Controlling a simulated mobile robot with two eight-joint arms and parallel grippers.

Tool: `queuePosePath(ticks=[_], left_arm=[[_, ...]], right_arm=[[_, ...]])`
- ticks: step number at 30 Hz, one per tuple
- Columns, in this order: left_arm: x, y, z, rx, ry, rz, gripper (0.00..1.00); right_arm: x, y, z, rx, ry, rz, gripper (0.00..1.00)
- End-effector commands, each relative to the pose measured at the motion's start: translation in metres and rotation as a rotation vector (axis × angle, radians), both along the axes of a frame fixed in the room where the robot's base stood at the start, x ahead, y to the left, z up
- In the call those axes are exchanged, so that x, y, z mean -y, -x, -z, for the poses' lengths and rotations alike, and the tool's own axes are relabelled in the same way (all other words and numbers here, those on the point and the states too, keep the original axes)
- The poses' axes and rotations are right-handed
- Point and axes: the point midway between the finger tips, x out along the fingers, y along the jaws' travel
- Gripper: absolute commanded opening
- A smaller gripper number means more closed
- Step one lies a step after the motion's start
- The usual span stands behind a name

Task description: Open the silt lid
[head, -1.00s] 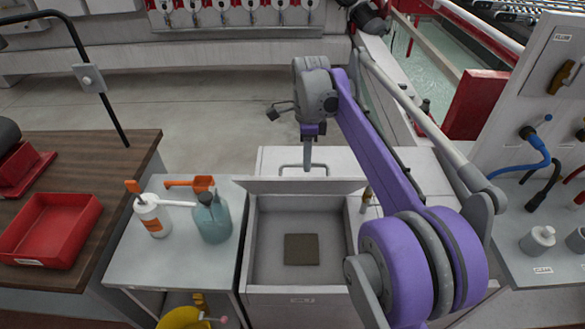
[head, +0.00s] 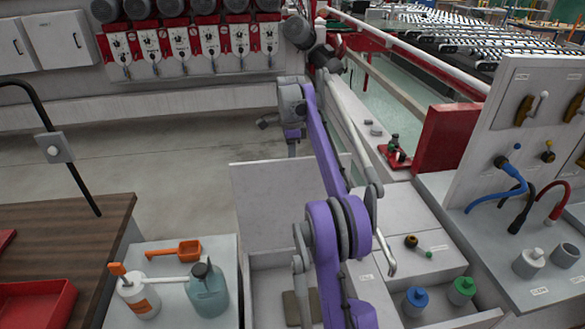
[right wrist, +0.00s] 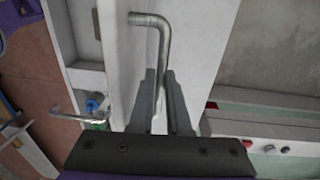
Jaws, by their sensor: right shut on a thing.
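The silt lid (head: 268,195) is a pale grey panel standing raised at the back of the open silt box (head: 262,262) in the head view. In the right wrist view, the lid (right wrist: 120,50) carries a bent metal handle (right wrist: 150,20). My right gripper (right wrist: 165,80) is shut on this handle, with its two fingers on either side of the bar. In the head view, its wrist (head: 291,135) hangs at the lid's top edge and the fingertips are hidden behind the lid. A brown block (head: 298,305) lies in the box, partly covered by my arm. My left gripper is not in view.
Left of the box, a side table holds a white bottle (head: 138,296), a teal jug (head: 207,293) and an orange scoop (head: 175,250). Right of it are a blue-capped bottle (head: 415,301), a green-capped bottle (head: 461,290) and a panel with hoses (head: 500,190). Floor behind the lid is clear.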

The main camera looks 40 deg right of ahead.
Motion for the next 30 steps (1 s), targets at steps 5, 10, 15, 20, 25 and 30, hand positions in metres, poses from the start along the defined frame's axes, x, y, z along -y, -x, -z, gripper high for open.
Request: queuePosePath(ticks=[5,10,15,20,25,30], left_arm=[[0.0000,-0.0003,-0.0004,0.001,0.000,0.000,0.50],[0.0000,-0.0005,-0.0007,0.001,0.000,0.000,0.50],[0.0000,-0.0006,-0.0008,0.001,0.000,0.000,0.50],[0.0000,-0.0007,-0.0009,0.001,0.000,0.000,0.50],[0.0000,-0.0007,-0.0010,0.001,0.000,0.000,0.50],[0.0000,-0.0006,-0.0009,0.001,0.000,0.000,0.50]], right_arm=[[0.0056,-0.0100,0.0028,0.001,0.000,-0.002,0.00],[0.0081,-0.0136,0.0034,0.001,0.000,-0.001,0.00],[0.0087,-0.0141,0.0033,0.001,0.000,-0.001,0.00],[0.0087,-0.0140,0.0029,0.001,0.001,0.000,0.00],[0.0087,-0.0138,0.0026,0.001,0.001,0.000,0.29],[0.0088,-0.0135,0.0029,-0.001,0.001,0.000,0.45]])
